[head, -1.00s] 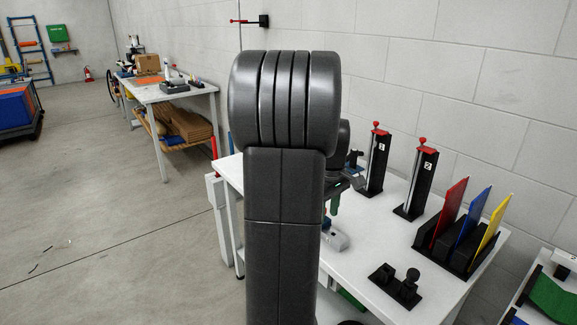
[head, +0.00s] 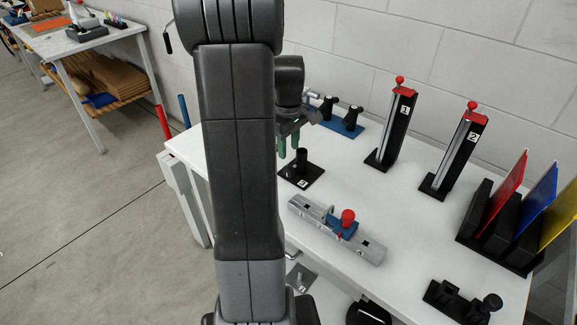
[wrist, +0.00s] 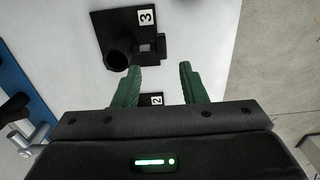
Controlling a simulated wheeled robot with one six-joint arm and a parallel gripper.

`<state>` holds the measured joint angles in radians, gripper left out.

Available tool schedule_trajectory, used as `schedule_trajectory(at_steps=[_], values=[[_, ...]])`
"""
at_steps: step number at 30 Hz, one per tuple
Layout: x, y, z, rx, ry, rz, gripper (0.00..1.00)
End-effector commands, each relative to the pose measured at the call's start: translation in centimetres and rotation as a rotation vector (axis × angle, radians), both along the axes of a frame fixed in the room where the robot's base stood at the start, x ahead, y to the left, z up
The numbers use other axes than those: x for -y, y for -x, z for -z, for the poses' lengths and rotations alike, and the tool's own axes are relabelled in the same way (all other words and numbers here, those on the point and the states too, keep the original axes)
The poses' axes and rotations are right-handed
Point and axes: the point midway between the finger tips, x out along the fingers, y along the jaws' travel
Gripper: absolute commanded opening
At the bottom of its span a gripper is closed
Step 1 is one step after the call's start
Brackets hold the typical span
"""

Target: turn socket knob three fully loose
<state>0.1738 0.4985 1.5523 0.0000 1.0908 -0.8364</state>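The socket marked 3 is a black upright tube (head: 302,158) on a square black plate (head: 313,179) on the white table. In the wrist view the tube (wrist: 117,58) opens toward the camera, near the "3" label, with a small dark block (wrist: 150,52) beside it that may be its knob. My gripper (head: 288,145) points down with two green fingers, close to the socket. In the wrist view my gripper (wrist: 160,72) is open, and nothing is gripped. The left fingertip is near the tube; contact cannot be told. A plate marked 2 (wrist: 155,98) shows partly between the fingers.
A blue base (head: 340,125) with black clamps stands behind my gripper. A grey rail fixture (head: 315,216) with a red knob lies in front of the socket. Black posts (head: 393,130) marked 1 and 2 (head: 457,150) and a rack of coloured panels (head: 487,235) stand to the right.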

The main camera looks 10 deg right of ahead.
Motion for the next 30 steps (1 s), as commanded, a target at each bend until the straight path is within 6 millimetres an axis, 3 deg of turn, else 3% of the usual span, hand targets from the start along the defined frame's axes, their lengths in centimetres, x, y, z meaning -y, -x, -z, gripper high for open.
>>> schedule_trajectory(at_steps=[3, 10, 15, 24, 26, 30], values=[[0.0, 0.1, 2.8, -0.006, -0.001, 0.0, 0.38], [0.0, 0.1, 6.6, -0.004, -0.001, 0.0, 0.38], [0.0, 0.0, 7.9, -0.001, 0.0, 0.0, 0.38], [0.0, 0.0, 8.1, 0.0, 0.0, 0.0, 0.38], [0.0, 0.0, 8.1, 0.0, 0.0, 0.0, 0.3], [0.0, 0.0, 8.1, 0.0, 0.0, 0.0, 0.03]])
